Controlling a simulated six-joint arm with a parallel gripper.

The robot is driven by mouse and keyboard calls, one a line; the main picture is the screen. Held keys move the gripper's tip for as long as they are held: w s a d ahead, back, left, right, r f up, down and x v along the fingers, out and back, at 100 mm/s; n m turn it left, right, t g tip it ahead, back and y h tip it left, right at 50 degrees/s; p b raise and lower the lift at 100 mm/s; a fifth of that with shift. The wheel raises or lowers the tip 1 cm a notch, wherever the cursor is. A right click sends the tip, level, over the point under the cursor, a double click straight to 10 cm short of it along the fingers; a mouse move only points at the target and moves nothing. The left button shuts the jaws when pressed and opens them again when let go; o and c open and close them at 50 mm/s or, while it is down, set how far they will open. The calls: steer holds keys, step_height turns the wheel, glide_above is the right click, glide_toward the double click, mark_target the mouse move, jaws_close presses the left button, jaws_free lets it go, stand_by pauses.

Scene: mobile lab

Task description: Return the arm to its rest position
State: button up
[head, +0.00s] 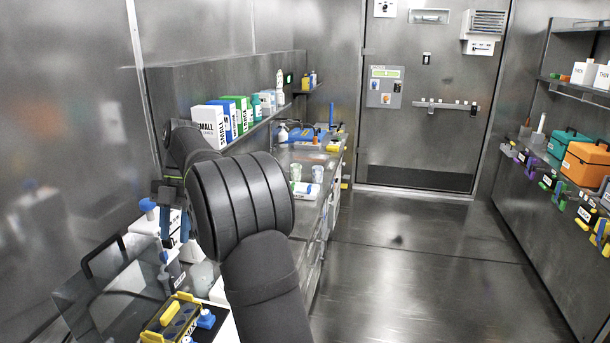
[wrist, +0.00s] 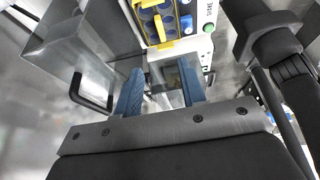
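My gripper (wrist: 161,78) shows in the wrist view as two blue fingers set well apart, with nothing seen clamped between them. A clear, box-like thing shows beyond the gap, and I cannot tell its exact distance. In the head view my gripper (head: 175,222) is at the left, pointing down over the bench and partly hidden behind my dark arm. My arm is raised and bent across the left middle of the head view.
Below the gripper are a yellow rack (head: 158,336) with dark round wells and a clear panel (head: 85,300) with a black handle. The rack also shows in the wrist view (wrist: 181,45). Boxes (head: 208,122) line a shelf behind the arm. The floor (head: 420,260) at right is clear.

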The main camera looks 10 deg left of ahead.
mark_target(170, 308)
steer(key=shift+f, duration=0.1)
steer(key=x, duration=1.7)
steer(key=shift+s+f, duration=0.1)
steer(key=shift+f, duration=0.05)
steer(key=shift+r, duration=0.2)
steer(key=v, duration=1.7)
steer(key=x, duration=1.6)
steer(key=shift+f, duration=0.35)
steer(key=shift+s+r, duration=0.1)
steer(key=shift+s, duration=0.05)
step_height(170, 308, up, 8)
steer(key=shift+f, duration=0.1)
